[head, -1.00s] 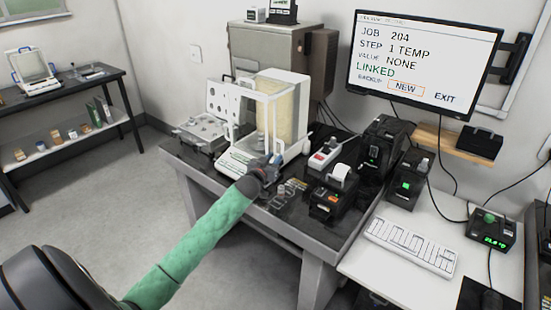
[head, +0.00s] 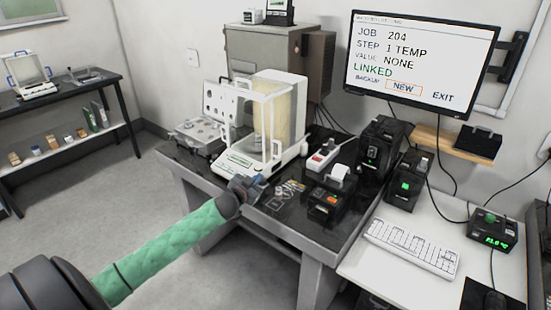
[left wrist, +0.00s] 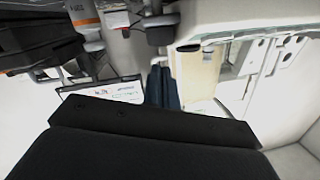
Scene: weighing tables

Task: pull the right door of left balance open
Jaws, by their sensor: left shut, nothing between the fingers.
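A white balance (head: 243,160) with a clear, white-framed draft shield and a cream-coloured inside stands on the dark table at the centre of the head view. Its right side (head: 291,122) faces the printer side; how far its right door stands open I cannot tell. My left gripper (head: 258,183) is shut and empty, in front of the balance and a little below it, apart from the door. In the left wrist view the shut fingers (left wrist: 163,88) point toward the cream-coloured chamber (left wrist: 200,72). My right gripper is not in view.
A red-and-white device (head: 322,157), a black label printer (head: 329,198) and small weights crowd the dark table (head: 300,232) right of the gripper. Another white instrument (head: 33,84) stands on the far-left table.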

